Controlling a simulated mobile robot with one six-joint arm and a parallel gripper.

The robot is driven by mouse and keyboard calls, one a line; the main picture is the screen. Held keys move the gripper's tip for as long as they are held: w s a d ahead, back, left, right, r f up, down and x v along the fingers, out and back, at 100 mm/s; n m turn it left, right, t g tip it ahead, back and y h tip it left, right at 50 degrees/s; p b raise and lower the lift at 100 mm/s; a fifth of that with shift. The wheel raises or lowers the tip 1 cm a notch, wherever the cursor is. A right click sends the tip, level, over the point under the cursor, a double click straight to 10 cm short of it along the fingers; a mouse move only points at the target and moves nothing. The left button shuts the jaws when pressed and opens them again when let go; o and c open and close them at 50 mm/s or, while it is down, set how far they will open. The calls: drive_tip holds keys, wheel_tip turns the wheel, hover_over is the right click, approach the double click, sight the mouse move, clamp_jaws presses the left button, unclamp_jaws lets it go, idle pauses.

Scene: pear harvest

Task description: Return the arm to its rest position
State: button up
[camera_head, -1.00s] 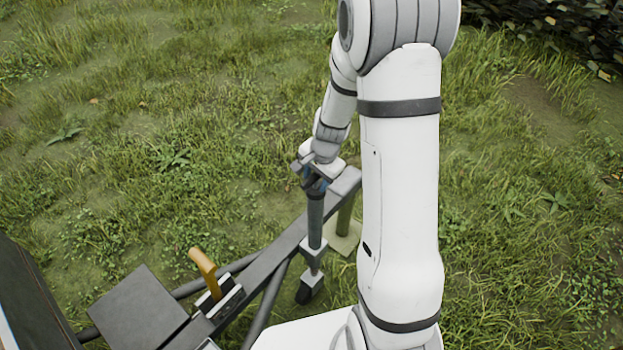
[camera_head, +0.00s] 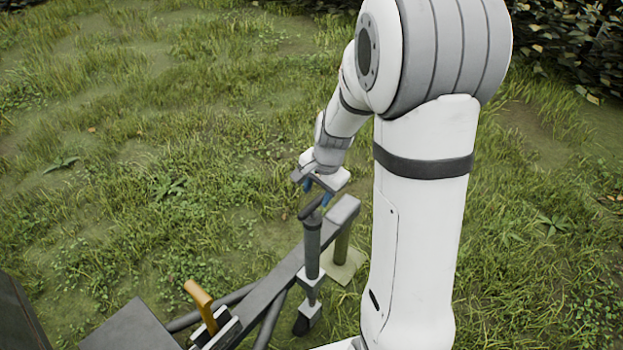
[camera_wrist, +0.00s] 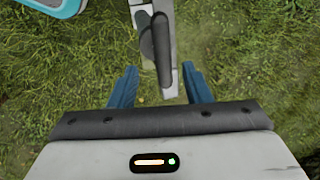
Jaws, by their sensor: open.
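My gripper (camera_head: 316,193) hangs in the middle of the head view with its two blue fingers apart and nothing held. It is just above the dark top handle (camera_head: 311,208) of an upright grey post (camera_head: 312,242), with a small gap. In the wrist view my gripper (camera_wrist: 160,84) shows both blue fingers spread wide. The dark handle and post (camera_wrist: 160,45) lie ahead, in the space between the finger lines, and look clear of both fingers. My white arm bends at a large grey joint at the upper right.
A dark beam frame (camera_head: 280,280) runs from lower left to the post. A yellow-orange lever (camera_head: 201,302) and a dark flat plate (camera_head: 135,328) are at lower left. A turquoise-edged thing (camera_wrist: 62,8) shows in the wrist view. Open grass (camera_head: 180,120) lies beyond; a dark hedge stands at upper right.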

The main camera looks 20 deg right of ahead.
drive_tip(key=s+a+r+n, duration=0.1)
drive_tip(key=s+r+n, duration=0.4)
drive_tip(key=s, duration=0.4)
drive_tip(key=s+a+r+n+h, duration=0.1)
drive_tip(key=s+r+n, duration=0.4)
drive_tip(key=s+r, duration=0.3)
drive_tip(key=shift+s+r+t, duration=0.2)
drive_tip(key=shift+s+t, duration=0.2)
drive_tip(key=shift+s, duration=0.15)
drive_tip(key=shift+s+r+n, duration=0.1)
drive_tip(key=shift+s+n, duration=0.4)
drive_tip(key=shift+s, duration=0.05)
drive_tip(key=shift+c, duration=0.2)
